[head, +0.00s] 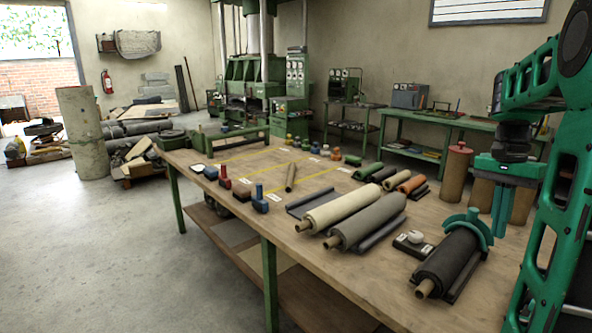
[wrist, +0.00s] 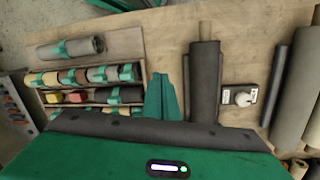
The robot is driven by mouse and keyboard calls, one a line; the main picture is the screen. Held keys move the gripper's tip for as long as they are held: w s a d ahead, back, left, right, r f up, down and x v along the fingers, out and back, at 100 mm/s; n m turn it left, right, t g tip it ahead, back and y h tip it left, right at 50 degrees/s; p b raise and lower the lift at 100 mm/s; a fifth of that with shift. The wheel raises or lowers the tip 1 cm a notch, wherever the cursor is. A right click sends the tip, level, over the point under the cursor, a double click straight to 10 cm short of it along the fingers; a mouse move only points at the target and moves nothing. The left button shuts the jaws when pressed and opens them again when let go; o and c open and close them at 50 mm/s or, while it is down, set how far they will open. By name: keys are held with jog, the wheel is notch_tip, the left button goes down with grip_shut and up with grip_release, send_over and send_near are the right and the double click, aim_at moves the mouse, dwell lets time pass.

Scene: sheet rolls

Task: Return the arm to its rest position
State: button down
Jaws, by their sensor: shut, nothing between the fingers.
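My green arm (head: 535,85) reaches in from the right side of the head view, bent over the table. My gripper (head: 499,233) points down beside the black sheet roll (head: 448,264), which lies on the table with a green curved piece over its far end. In the wrist view the green fingers (wrist: 162,97) are together with nothing between them. The dark roll (wrist: 205,80) lies just to the right of the fingers there, apart from them in the picture. The height of the fingertips above the table is hard to tell.
The wooden table (head: 300,255) also holds grey (head: 367,219) and cream (head: 343,209) rolls and a small dial device (head: 413,243). Brown upright rolls (head: 453,175) stand behind my gripper. A rack of strapped rolls (wrist: 92,86) shows in the wrist view.

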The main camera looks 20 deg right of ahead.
jog(key=s+a+f+n+t, duration=0.1)
jog(key=s+a+f+n, duration=0.3)
jog(key=a, duration=0.5)
jog(key=s+a+f+n, duration=0.5)
jog(key=s+a, duration=0.4)
jog(key=shift+f+t, duration=0.4)
jog(key=shift+s, duration=0.1)
